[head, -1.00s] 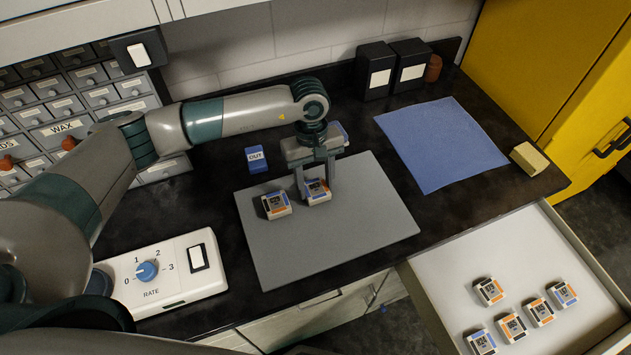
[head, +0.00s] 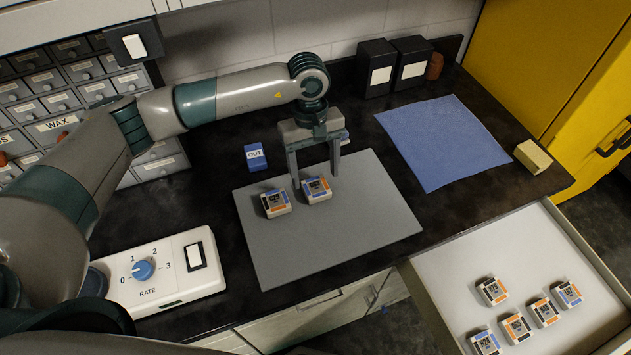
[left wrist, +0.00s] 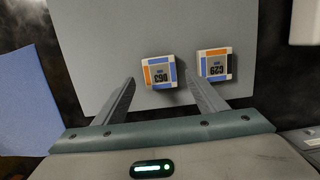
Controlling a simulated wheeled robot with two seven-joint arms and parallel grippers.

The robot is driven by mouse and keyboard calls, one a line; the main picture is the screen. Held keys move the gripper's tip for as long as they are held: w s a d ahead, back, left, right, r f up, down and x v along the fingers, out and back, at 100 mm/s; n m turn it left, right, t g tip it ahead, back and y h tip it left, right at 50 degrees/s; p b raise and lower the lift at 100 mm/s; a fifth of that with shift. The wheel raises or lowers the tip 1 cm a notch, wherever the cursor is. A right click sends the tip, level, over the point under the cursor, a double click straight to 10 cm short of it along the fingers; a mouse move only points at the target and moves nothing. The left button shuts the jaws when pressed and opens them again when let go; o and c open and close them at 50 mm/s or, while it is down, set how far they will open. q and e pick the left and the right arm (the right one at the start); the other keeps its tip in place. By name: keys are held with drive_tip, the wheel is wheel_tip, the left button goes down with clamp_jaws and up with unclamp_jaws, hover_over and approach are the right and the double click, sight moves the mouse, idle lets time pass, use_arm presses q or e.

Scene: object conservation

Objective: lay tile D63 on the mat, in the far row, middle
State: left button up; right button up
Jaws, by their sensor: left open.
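Tile D63 (head: 317,189) lies flat on the grey mat (head: 335,240), in its far row near the middle. It is white with blue and orange edges, and its label reads in the left wrist view (left wrist: 160,73). A second tile, 629 (head: 275,203), lies to its left on the mat, a small gap apart; it also shows in the left wrist view (left wrist: 214,64). My left gripper (head: 316,182) is open and empty, just above and behind D63, with its fingers (left wrist: 165,90) apart. My right gripper is not in view.
An open drawer (head: 450,290) at the lower right holds several tiles (head: 515,327). A blue cloth (head: 440,143) and a yellowish block (head: 533,157) lie right of the mat. A blue OUT block (head: 255,157) stands behind it. The RATE box (head: 165,270) stands at left.

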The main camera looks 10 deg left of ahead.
sight(313, 180)
use_arm(q)
wheel_tip(313, 180, up, 8)
drive_tip(key=w+b, duration=0.1)
drive_tip(key=b, duration=0.2)
drive_tip(key=shift+a+r, duration=0.15)
drive_tip(key=shift+a, duration=0.2)
